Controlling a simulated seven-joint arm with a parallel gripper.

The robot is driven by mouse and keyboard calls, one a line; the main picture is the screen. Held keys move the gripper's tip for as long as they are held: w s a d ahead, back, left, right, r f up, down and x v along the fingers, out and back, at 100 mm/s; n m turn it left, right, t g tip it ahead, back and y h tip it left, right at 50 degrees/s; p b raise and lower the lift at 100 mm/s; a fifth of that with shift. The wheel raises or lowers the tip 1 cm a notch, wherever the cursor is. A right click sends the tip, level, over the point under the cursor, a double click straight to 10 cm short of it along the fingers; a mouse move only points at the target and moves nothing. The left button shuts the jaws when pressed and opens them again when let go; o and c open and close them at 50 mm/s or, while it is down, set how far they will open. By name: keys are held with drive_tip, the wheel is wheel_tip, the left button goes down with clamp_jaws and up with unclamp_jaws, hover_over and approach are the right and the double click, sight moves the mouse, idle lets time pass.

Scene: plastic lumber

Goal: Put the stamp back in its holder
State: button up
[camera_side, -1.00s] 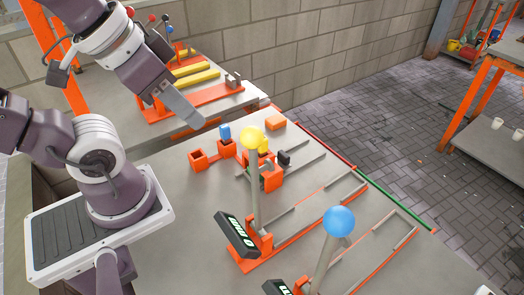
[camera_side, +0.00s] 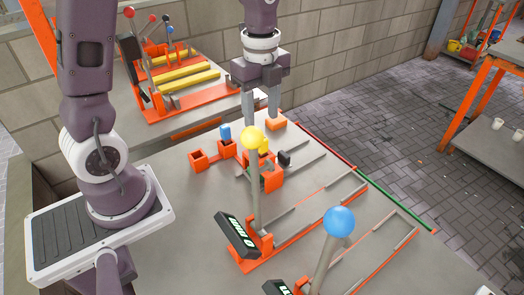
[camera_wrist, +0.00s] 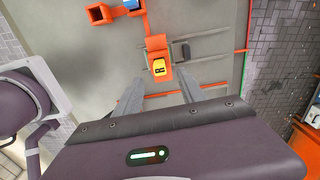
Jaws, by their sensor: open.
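My gripper (camera_side: 261,120) is open and empty, with its fingers pointing down above the bench. In the wrist view the fingertips (camera_wrist: 160,88) stand apart on either side of a yellow block marked "R" (camera_wrist: 159,67), which appears to be the stamp. It also shows in the side view (camera_side: 263,146), below the gripper, partly behind a yellow ball knob, in an orange fixture (camera_side: 272,179). An empty square orange holder (camera_side: 198,160) stands to the left; it also shows in the wrist view (camera_wrist: 98,14). A second orange holder (camera_side: 228,150) carries a blue piece (camera_side: 225,132).
A lever with a yellow ball knob (camera_side: 251,137) rises close in front of the stamp. A blue-knobbed lever (camera_side: 340,221) stands nearer the camera. A black piece (camera_side: 284,157) lies right of the fixture. An orange block (camera_side: 276,124) sits behind. Metal rails (camera_side: 318,200) run right.

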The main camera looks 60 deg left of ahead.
sight(262, 153)
wheel_tip(262, 153, down, 7)
drive_tip(key=shift+d+f, duration=0.15)
drive_tip(key=shift+f, duration=0.05)
clamp_jaws()
